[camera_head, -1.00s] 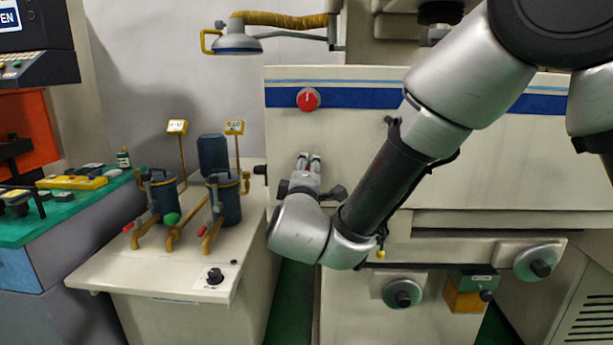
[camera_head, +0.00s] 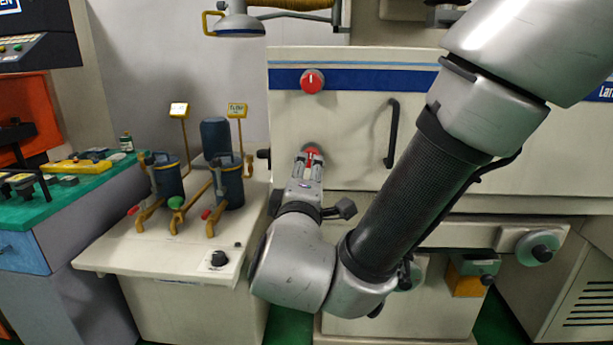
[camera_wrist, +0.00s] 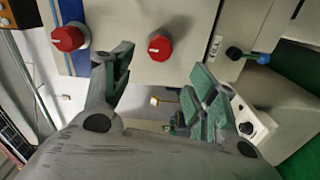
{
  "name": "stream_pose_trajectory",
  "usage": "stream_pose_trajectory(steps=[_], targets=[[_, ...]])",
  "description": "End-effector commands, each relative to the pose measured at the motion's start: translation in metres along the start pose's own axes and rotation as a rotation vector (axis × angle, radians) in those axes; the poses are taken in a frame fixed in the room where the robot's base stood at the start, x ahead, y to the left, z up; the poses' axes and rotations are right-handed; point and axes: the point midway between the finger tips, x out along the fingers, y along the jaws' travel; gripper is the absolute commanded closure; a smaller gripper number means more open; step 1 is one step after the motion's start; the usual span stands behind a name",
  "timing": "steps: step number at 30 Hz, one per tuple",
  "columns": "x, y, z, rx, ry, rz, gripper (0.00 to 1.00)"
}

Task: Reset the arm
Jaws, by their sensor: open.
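My gripper (camera_head: 306,161) is open and empty, in front of the machine's pale front panel. In the wrist view its two fingers (camera_wrist: 163,88) stand apart with nothing between them. A red knob (camera_head: 313,151) shows just behind the fingertips in the head view, partly hidden by them. In the wrist view a red knob (camera_wrist: 159,47) lies beyond the gap between the fingers, apart from them. A second red knob (camera_head: 312,81) sits higher, on the blue stripe, and also shows at upper left in the wrist view (camera_wrist: 68,38).
A black handle (camera_head: 392,134) is on the panel, close to my forearm. Left stands a pale side table (camera_head: 150,254) with blue canisters (camera_head: 229,182), yellow pipework and a black knob (camera_head: 218,259). A lamp (camera_head: 238,24) hangs above. Handwheels (camera_head: 538,246) stick out at lower right.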

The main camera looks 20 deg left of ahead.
Motion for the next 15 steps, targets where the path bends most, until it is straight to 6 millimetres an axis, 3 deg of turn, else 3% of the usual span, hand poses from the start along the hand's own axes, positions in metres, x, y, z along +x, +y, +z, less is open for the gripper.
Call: stream_pose_trajectory(steps=[10,13,15], targets=[[0.0,0.0,0.0,-0.017,0.001,0.0,0.42],[0.001,-0.003,0.001,-0.101,-0.002,-0.013,0.42],[0.004,-0.011,0.016,-0.202,-0.058,-0.056,0.42]])
